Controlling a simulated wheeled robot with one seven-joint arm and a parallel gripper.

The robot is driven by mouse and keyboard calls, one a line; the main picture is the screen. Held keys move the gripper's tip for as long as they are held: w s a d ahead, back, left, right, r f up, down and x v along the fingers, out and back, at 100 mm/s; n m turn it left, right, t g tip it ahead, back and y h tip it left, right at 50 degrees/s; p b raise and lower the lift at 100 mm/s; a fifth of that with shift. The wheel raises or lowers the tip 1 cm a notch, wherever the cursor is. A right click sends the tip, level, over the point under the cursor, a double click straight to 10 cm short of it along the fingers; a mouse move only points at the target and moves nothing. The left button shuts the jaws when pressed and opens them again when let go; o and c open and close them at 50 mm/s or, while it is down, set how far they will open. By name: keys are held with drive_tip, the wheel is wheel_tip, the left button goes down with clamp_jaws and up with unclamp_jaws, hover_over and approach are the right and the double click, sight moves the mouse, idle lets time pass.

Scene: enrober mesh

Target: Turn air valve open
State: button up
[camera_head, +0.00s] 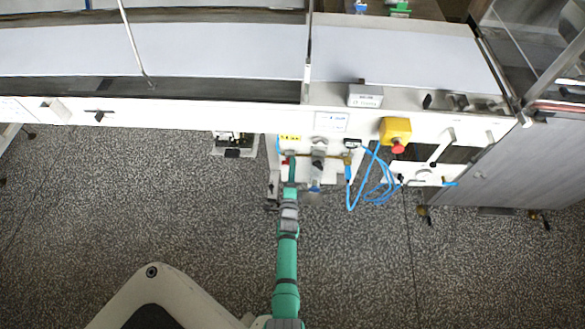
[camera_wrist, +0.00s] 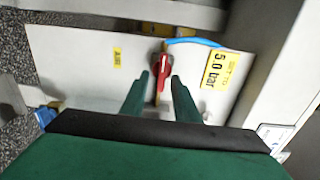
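The air valve has a red handle (camera_wrist: 163,66) on a pale panel (camera_wrist: 75,62), seen in the wrist view. A blue hose (camera_wrist: 195,41) runs off to the right from its top, and a brass-coloured part shows below the handle. My gripper (camera_wrist: 160,78) is open, with its two green fingers on either side of the handle's lower part and gaps on both sides. In the head view my gripper (camera_head: 291,166) is at the panel under the conveyor. A little red (camera_head: 284,161) shows beside it; the rest of the valve is mostly hidden there.
A yellow 5.0 bar label (camera_wrist: 220,70) is right of the valve. In the head view, coiled blue hoses (camera_head: 380,190) and a yellow box with a red button (camera_head: 396,134) are to the right. The conveyor (camera_head: 200,50) runs above. The speckled floor (camera_head: 180,220) is mostly clear.

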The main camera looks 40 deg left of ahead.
drive_tip(key=v, duration=1)
drive_tip(key=shift+s, duration=0.35)
drive_tip(key=shift+d, duration=0.25)
drive_tip(key=s+d+r+n+h, duration=0.4)
drive_tip(key=s+d+r, duration=0.3)
drive_tip(key=s+d, duration=0.45)
drive_tip(key=s+d+r+n+h, duration=0.4)
drive_tip(key=s+d+r, duration=0.3)
drive_tip(key=s+d, duration=0.5)
drive_tip(key=s+d+r+n, duration=0.2)
drive_tip(key=d+r, duration=0.1)
drive_tip(key=r, duration=0.2)
drive_tip(key=s+d+r+n+h, duration=0.1)
drive_tip(key=s+d+r, duration=0.1)
drive_tip(key=r, duration=0.4)
drive_tip(key=shift+s+d+n+h, duration=0.15)
drive_tip(key=shift+d+n+h, duration=0.2)
drive_tip(key=shift+d, duration=0.25)
